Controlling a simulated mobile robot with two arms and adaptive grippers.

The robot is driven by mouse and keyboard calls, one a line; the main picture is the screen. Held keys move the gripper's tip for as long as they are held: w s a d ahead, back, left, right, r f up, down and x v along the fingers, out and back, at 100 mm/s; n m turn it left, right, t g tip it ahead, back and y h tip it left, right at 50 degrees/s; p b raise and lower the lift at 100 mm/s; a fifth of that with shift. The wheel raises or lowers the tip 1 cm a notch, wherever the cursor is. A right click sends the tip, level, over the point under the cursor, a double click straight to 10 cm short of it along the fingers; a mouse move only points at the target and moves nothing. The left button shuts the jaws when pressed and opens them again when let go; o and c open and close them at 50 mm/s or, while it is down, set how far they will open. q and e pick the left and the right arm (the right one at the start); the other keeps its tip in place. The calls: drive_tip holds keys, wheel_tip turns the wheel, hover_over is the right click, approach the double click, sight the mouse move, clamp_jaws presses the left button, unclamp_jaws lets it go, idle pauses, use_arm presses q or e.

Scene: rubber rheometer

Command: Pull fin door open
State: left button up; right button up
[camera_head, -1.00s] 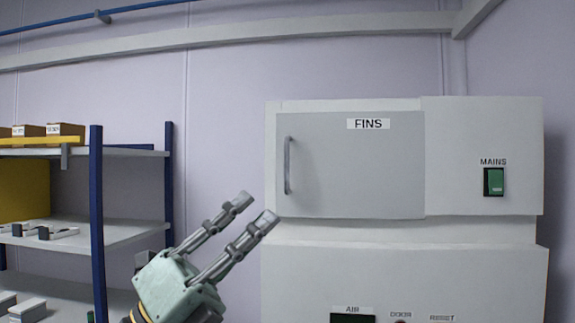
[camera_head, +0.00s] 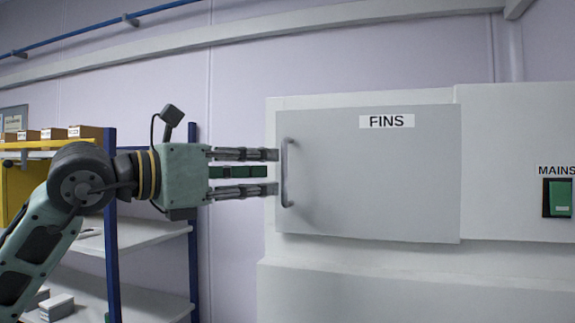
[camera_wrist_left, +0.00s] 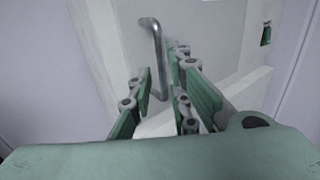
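The fin door (camera_head: 375,185) is a flat grey panel labelled FINS. It is closed flush in the white machine. Its vertical metal bar handle (camera_head: 284,172) is near its left edge. My left gripper (camera_head: 275,172) comes in level from the left, with its fingertips at the handle. In the left wrist view, its fingers (camera_wrist_left: 162,88) are apart, with a gap between them. The lower part of the handle (camera_wrist_left: 157,50) shows in line with that gap. I cannot tell whether the fingers touch the bar. My right gripper is in neither view.
A blue-post shelf rack (camera_head: 193,225) with boxes stands behind my left arm. The white machine body (camera_head: 400,290) extends below the door. A green MAINS switch (camera_head: 558,197) is to the right. The space in front of the door is clear.

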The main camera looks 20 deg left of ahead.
sight(282, 172)
use_arm(q)
drive_tip(key=p+x, duration=0.1)
drive_tip(key=x, duration=0.3)
drive_tip(key=shift+w+d+p, duration=0.1)
drive_tip(key=shift+w+p, duration=0.1)
drive_tip(key=shift+p, duration=0.1)
drive_tip(key=shift+x, duration=0.8)
drive_tip(key=shift+s+f, duration=0.1)
drive_tip(key=shift+s, duration=0.2)
clamp_jaws()
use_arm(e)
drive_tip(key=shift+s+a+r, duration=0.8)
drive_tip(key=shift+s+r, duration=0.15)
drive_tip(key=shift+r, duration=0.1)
